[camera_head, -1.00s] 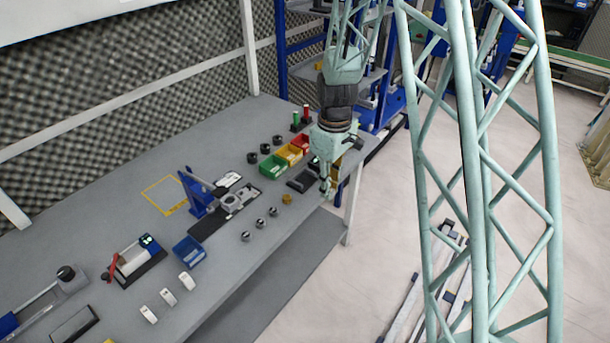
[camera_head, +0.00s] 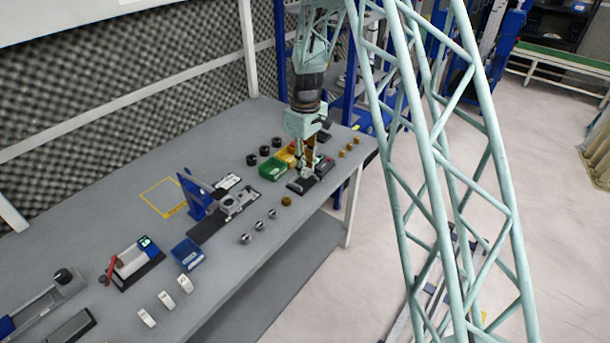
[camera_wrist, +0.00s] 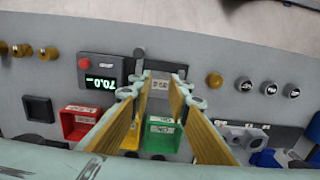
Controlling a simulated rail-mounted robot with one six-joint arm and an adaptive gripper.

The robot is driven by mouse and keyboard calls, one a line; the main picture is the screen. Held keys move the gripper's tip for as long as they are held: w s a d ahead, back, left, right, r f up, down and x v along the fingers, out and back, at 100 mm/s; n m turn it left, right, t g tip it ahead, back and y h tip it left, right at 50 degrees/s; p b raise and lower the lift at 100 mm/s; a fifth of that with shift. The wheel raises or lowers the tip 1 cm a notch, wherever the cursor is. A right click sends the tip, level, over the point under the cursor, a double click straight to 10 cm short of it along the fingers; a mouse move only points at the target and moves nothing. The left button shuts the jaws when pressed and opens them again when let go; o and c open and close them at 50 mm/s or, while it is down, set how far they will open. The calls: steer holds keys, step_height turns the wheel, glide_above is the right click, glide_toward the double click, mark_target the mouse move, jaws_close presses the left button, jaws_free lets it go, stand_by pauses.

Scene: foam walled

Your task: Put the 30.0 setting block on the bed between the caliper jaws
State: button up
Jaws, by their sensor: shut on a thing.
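The dark caliper station (camera_head: 318,177) lies near the front right edge of the bench. In the wrist view it shows a green-lit display (camera_wrist: 102,82) and a red button (camera_wrist: 84,63). My gripper (camera_head: 309,171) points down over this station. In the wrist view my gripper (camera_wrist: 162,80) has its two fingers apart around a small grey block (camera_wrist: 160,85), which I take as the setting block. Its marking is too small to read. The fingers partly hide the bed and the caliper jaws. I cannot tell whether the block touches the bed.
Green (camera_head: 272,169), yellow and red bins stand just behind the station. Several brass pieces (camera_head: 349,147) lie to its right and one brass piece (camera_head: 286,201) to its left. Chrome pieces (camera_head: 259,225) line the front edge.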

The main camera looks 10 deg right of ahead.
steer(key=shift+w, duration=0.25)
steer(key=shift+f+b, duration=0.3)
steer(key=shift+f, duration=1.45)
steer(key=shift+f, duration=0.1)
steer(key=o, duration=0.6)
steer(key=shift+o, duration=0.2)
